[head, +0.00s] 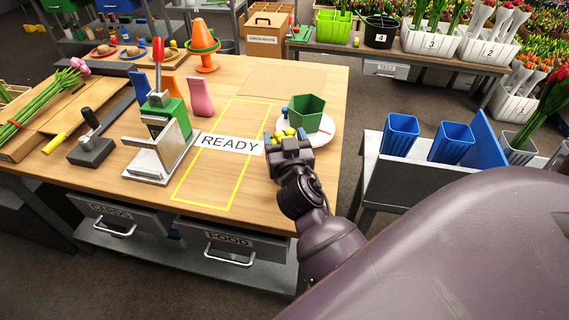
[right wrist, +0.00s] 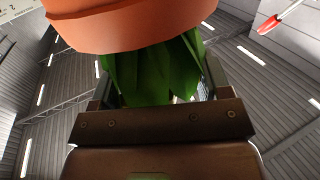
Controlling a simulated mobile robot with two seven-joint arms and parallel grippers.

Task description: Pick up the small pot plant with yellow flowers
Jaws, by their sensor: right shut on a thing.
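My right gripper (head: 290,146) is at the right edge of the table, over the near side of a white round plate. Yellow flowers (head: 284,133) show just past its fingers in the head view; the pot below them is hidden there. In the right wrist view, an orange-brown pot (right wrist: 140,28) with green leaves (right wrist: 155,75) fills the space in front of my right gripper (right wrist: 155,95). The leaves lie between its fingers, and it is shut on the pot plant. I cannot tell whether the pot touches anything below. My left gripper is not in view.
Blue bins (head: 400,134) stand on a bench to the right.

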